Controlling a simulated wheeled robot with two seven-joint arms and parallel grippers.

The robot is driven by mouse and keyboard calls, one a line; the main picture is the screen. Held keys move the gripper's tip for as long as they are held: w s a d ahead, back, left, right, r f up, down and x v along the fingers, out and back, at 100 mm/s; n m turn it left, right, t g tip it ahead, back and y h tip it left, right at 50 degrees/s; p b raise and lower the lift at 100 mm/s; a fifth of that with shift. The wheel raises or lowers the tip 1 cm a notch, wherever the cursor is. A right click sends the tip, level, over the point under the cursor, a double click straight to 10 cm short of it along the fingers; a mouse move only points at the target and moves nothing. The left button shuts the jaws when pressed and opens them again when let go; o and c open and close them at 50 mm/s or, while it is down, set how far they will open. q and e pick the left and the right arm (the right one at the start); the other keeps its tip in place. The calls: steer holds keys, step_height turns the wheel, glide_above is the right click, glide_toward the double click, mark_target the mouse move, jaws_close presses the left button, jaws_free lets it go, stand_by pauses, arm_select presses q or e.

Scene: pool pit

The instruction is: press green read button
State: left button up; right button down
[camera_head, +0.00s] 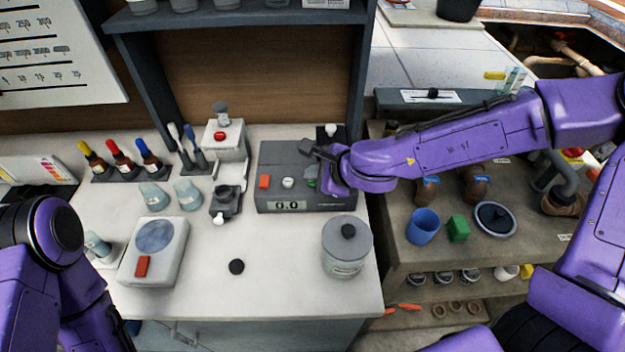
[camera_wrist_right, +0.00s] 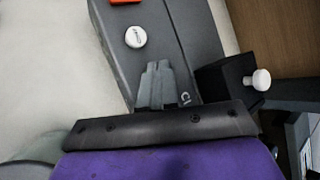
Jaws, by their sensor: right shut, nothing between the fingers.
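The dark grey meter (camera_head: 330,200) stands on the white counter and its display reads 0.0. Its orange button (camera_head: 264,181) and white button (camera_head: 288,183) are in full view. The green button (camera_head: 311,183) is right of the white one, partly covered by my right gripper (camera_head: 308,149). The right gripper is shut and empty over the meter's right part. In the right wrist view its closed fingers (camera_wrist_right: 157,72) lie over the grey meter top (camera_wrist_right: 165,30), beside the white button (camera_wrist_right: 136,37); the green button is hidden there. I cannot tell whether the fingers touch anything. My left gripper is out of view.
A lidded jar (camera_head: 345,262) stands in front of the meter. A white box with a red button (camera_head: 220,135) is behind left. A scale (camera_head: 150,258) and dropper bottles (camera_head: 118,155) are at left.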

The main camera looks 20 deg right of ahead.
steer(key=shift+f, duration=0.35)
stand_by(0.5)
steer(key=shift+r+p, duration=0.75)
steer(key=shift+r, duration=0.15)
step_height(320, 180, up, 5)
steer(key=p, duration=0.5)
stand_by(0.4)
